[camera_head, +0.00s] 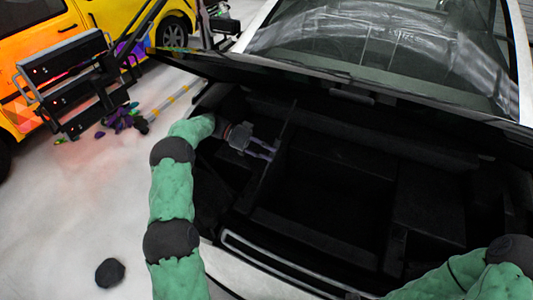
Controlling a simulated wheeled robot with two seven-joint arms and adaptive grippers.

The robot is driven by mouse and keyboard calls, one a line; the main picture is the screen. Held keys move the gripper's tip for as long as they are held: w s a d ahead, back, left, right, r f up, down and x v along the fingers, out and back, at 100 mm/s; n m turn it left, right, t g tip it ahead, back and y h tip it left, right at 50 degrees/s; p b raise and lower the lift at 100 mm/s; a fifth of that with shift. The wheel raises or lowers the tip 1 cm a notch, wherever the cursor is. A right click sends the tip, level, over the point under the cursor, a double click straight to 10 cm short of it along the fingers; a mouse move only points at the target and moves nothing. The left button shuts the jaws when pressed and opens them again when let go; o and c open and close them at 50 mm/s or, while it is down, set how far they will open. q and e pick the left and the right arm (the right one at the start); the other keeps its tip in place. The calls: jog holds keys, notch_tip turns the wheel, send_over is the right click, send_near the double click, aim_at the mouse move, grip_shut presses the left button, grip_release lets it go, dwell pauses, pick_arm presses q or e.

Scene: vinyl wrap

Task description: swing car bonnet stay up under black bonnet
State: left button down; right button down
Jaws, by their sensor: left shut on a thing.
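The black bonnet (235,68) is raised over the open front of the white car, seen nearly edge-on. My left arm reaches in over the car's left front corner. My left gripper (271,150) is inside the dark bay, below the bonnet, with its fingers shut on a thin dark bar that looks like the bonnet stay (285,128). The bar slants up to the right towards the bonnet; whether its top touches the bonnet is too dark to tell. My right arm shows at the lower right, but its gripper is out of view.
The bay holds dark box-like compartments (335,195). The car's front edge (275,262) lies between my arms. The windscreen (390,45) is behind the bonnet. At left are a yellow vehicle (40,45), a black rack (75,80) and coloured items (120,118) on the pale floor.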

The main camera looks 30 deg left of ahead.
pick_arm(q)
jog(key=shift+a, duration=0.2)
jog(key=c, duration=1.2)
grip_release()
jog(key=o, duration=0.3)
jog(key=shift+a, duration=0.15)
jog(key=v, duration=0.7)
jog(key=shift+a, duration=0.25)
